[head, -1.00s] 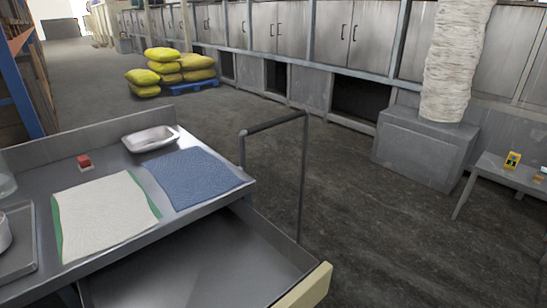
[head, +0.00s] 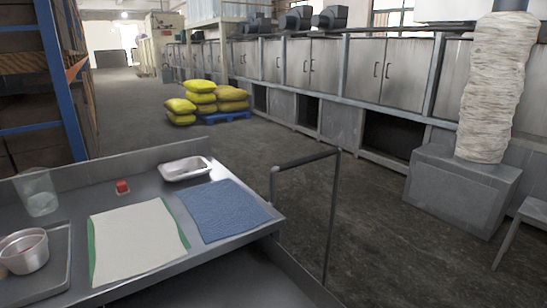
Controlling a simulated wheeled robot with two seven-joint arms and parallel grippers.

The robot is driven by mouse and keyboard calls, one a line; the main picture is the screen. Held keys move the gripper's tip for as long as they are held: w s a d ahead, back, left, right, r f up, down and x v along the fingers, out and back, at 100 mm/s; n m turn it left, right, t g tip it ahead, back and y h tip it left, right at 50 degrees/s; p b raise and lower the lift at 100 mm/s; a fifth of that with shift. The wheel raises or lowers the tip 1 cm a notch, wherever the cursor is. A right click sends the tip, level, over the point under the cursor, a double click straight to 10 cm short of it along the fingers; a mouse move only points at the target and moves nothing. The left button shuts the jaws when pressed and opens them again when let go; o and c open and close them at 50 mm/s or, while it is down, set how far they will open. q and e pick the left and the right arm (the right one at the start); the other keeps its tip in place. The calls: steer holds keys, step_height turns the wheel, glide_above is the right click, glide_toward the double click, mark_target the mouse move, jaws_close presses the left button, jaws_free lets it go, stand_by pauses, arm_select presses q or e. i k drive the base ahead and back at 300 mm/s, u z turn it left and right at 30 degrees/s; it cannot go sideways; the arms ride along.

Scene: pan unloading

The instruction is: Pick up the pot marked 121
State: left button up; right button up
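A small metal pot or cup (head: 24,252) stands on a grey tray (head: 58,262) at the left end of the steel counter. No marking 121 can be read on it, and I cannot tell whether it is the pot in the task. Neither of my grippers shows in the head view.
The steel counter (head: 150,182) also bears a clear container (head: 38,192), a red block (head: 122,187), a metal dish (head: 186,168), a white-green cloth (head: 135,240) and a blue cloth (head: 224,208). A rail (head: 333,215) stands right of it. Open floor (head: 420,260) lies beyond.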

mark_target(26, 253)
steer(key=u, duration=1.55)
